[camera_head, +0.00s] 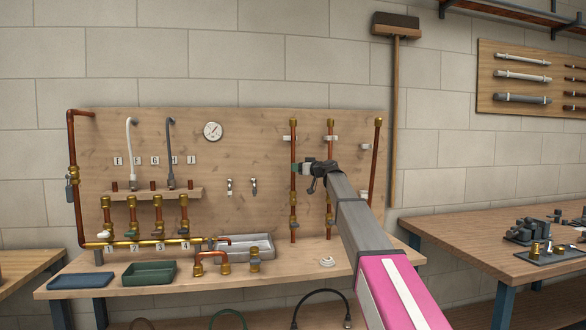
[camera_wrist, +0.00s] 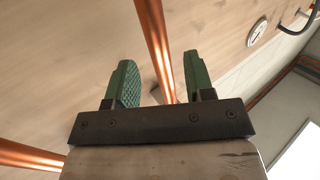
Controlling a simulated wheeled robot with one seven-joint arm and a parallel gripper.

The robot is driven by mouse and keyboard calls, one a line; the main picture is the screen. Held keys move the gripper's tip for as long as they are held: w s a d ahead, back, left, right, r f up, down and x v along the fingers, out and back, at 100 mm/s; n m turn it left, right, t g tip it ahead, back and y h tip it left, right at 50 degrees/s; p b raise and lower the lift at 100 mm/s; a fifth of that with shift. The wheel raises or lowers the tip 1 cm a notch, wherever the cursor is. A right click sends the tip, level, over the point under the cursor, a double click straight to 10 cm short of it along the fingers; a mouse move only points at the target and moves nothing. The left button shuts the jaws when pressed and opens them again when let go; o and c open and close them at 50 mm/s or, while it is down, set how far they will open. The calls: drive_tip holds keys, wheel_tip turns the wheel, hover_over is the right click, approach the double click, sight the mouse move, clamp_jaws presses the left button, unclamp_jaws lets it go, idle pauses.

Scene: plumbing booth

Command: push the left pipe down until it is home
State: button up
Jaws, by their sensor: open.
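The left pipe (camera_head: 293,148) is a copper pipe standing upright against the wooden board, with a brass end at its top and brass fittings lower down. My gripper (camera_head: 299,168) is at its upper half, reaching in from the right. In the wrist view the left pipe (camera_wrist: 154,35) runs between the two green fingers of my gripper (camera_wrist: 158,80), which are open with a gap on each side. The fingers do not appear to touch it. The pipe's lower fittings (camera_head: 293,222) show below my gripper in the head view. How deep the pipe sits in them cannot be told.
A middle pipe (camera_head: 331,140) stands close to the right, also in the wrist view (camera_wrist: 25,155); a right pipe (camera_head: 376,150) leans slightly. A gauge (camera_head: 213,131) and two small hooks (camera_head: 229,186) are to the left. Trays and fittings lie on the bench (camera_head: 300,262).

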drive_tip(key=v, duration=0.5)
